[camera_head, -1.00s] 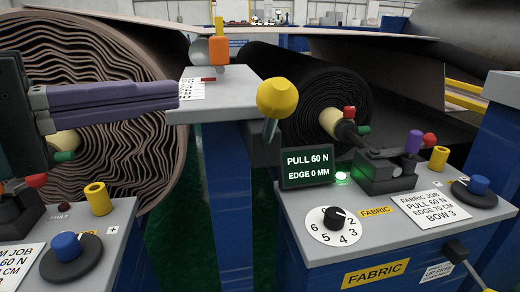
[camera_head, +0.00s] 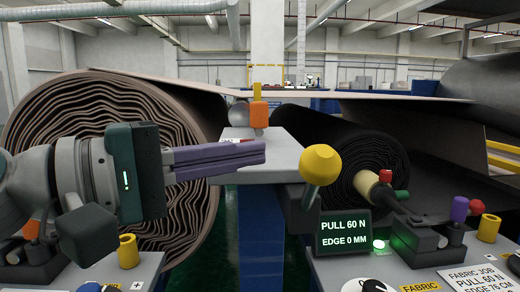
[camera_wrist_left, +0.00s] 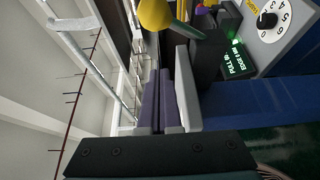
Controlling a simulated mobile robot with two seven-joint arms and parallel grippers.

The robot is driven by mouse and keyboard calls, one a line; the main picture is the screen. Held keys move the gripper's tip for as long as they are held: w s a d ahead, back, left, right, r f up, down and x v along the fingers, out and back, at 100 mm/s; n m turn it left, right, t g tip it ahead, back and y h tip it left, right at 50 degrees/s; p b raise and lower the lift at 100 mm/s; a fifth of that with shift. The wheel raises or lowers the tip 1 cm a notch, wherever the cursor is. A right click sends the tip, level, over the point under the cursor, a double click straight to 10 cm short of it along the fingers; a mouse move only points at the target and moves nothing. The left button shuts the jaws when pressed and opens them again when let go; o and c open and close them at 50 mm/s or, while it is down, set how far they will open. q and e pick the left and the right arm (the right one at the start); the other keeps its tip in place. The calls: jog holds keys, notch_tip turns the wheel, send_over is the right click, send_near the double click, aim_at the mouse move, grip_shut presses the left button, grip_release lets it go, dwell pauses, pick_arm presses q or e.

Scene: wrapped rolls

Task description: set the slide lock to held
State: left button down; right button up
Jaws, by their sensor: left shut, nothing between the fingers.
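No label naming the slide lock is readable. A yellow ball-headed lever (camera_head: 320,166) stands at the front of the middle post; its ball also shows at the top of the left wrist view (camera_wrist_left: 156,14). An orange block with a yellow pin (camera_head: 258,113) stands farther back on the grey post top (camera_head: 285,150). My left gripper (camera_head: 262,152) is shut and empty, its purple fingers pointing right over the post top in the picture, left of the yellow ball and apart from it. My right gripper is out of view.
A brown roll (camera_head: 60,130) stands behind my left arm and a black roll (camera_head: 325,150) right of the post. The right console carries a lit display (camera_head: 343,233) reading PULL 60 N, EDGE 0 MM, with red, purple and yellow knobs nearby.

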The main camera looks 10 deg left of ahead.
aim_at(312, 188)
pick_arm(q)
jog(key=shift+s+d+p, duration=0.2)
jog(key=shift+d+p, duration=0.35)
jog(key=shift+d, duration=0.7)
jog(key=shift+s+d+p, duration=0.15)
jog(key=shift+d+p, duration=0.4)
jog(key=shift+d, duration=0.7)
jog(key=shift+f, duration=0.1)
